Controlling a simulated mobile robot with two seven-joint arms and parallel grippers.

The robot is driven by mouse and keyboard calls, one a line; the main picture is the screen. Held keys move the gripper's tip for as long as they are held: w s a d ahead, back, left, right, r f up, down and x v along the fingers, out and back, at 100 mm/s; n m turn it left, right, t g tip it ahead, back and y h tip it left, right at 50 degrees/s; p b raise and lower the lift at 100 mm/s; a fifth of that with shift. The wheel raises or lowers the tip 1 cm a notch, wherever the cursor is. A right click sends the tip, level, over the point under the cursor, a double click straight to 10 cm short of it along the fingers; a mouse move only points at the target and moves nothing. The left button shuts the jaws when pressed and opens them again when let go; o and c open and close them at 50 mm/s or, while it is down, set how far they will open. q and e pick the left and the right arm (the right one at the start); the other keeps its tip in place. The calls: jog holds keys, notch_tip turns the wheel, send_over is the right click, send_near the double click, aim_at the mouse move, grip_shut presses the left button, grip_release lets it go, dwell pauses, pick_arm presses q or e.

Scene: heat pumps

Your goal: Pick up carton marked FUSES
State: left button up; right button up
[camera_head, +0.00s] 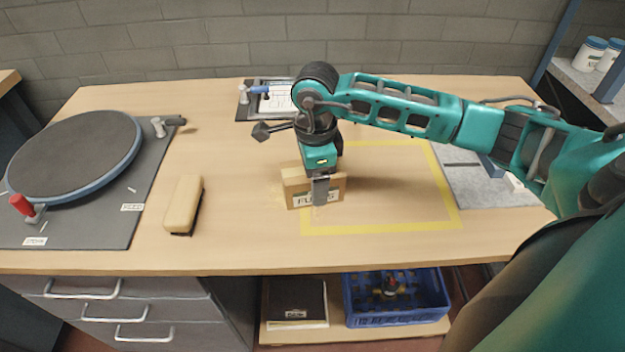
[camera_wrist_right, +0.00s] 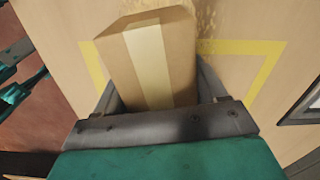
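The brown carton (camera_head: 298,185) stands on the wooden table, over the left side of a yellow outline. Its front label is partly covered, with the ends of the word FUSES showing. My right gripper (camera_head: 320,193) points down over it, one finger in front of the label. In the right wrist view the carton (camera_wrist_right: 178,55), with a pale tape strip, lies between the fingers of my right gripper (camera_wrist_right: 165,92). The fingers look spread around it, with a gap at the left; contact is not clear. My left gripper is not in view.
A beige block-like brush (camera_head: 183,204) lies left of the carton. A round turntable (camera_head: 75,155) on a grey mat fills the left side. A clipboard (camera_head: 275,103) lies behind my right gripper. The yellow outlined area (camera_head: 400,195) is clear right of the carton. A grey board (camera_head: 480,180) lies farther right.

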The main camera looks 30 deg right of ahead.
jog(key=c, duration=0.7)
jog(key=shift+r, duration=0.1)
